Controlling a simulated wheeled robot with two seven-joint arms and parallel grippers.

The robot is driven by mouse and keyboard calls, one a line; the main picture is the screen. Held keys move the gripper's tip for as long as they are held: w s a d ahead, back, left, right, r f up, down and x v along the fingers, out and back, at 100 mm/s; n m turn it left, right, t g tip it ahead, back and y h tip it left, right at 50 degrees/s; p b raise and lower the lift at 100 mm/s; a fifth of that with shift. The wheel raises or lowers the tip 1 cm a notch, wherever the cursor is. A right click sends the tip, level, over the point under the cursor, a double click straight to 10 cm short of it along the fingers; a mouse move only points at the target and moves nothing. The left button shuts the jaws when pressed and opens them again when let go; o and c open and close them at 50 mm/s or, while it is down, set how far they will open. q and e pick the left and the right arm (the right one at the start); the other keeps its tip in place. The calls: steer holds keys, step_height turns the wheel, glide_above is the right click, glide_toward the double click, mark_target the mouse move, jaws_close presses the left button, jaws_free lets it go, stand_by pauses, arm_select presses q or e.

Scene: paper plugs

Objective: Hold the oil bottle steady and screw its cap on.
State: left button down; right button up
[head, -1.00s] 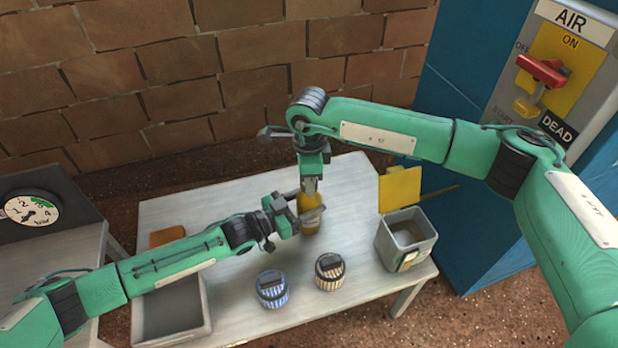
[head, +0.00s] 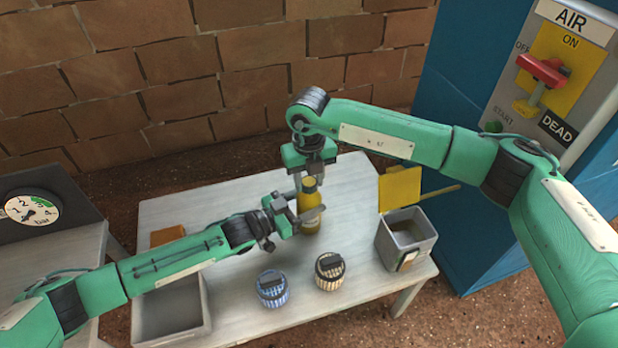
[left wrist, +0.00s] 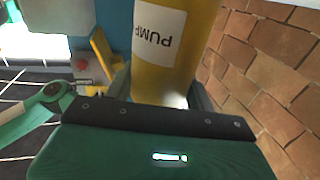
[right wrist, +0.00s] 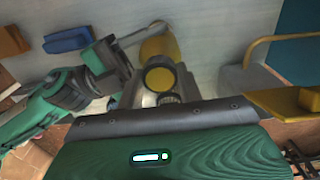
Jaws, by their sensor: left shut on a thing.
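The yellow oil bottle (head: 309,223) stands upright on the table. My left gripper (head: 306,217) is shut on its body from the left. In the left wrist view the bottle (left wrist: 160,50) fills the space between the fingers and its label reads PUMP. A dark cap (head: 310,182) sits on the bottle's top; how tight it is I cannot tell. My right gripper (head: 311,177) points down over the cap, with its fingers apart on either side. The right wrist view shows the dark round cap (right wrist: 160,78) between these fingers.
A blue striped pot (head: 271,290) and a cream striped pot (head: 329,273) stand in front of the bottle. A grey bin (head: 428,246) is at the right, an empty grey tray (head: 206,310) at the left. An AIR cabinet (head: 455,150) stands behind right.

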steer(key=o, duration=0.4)
steer(key=shift+r, duration=0.1)
arm_select(q)
steer(key=shift+c, duration=2.2)
jaws_free()
arm_select(e)
step_height(320, 180, up, 12)
steer(key=shift+f, duration=0.1)
arm_select(q)
steer(key=p+v, duration=0.3)
steer(key=v, duration=1.1)
arm_select(e)
step_height(320, 180, up, 3)
steer(key=shift+r, duration=0.2)
arm_select(q)
steer(key=shift+w, duration=0.1)
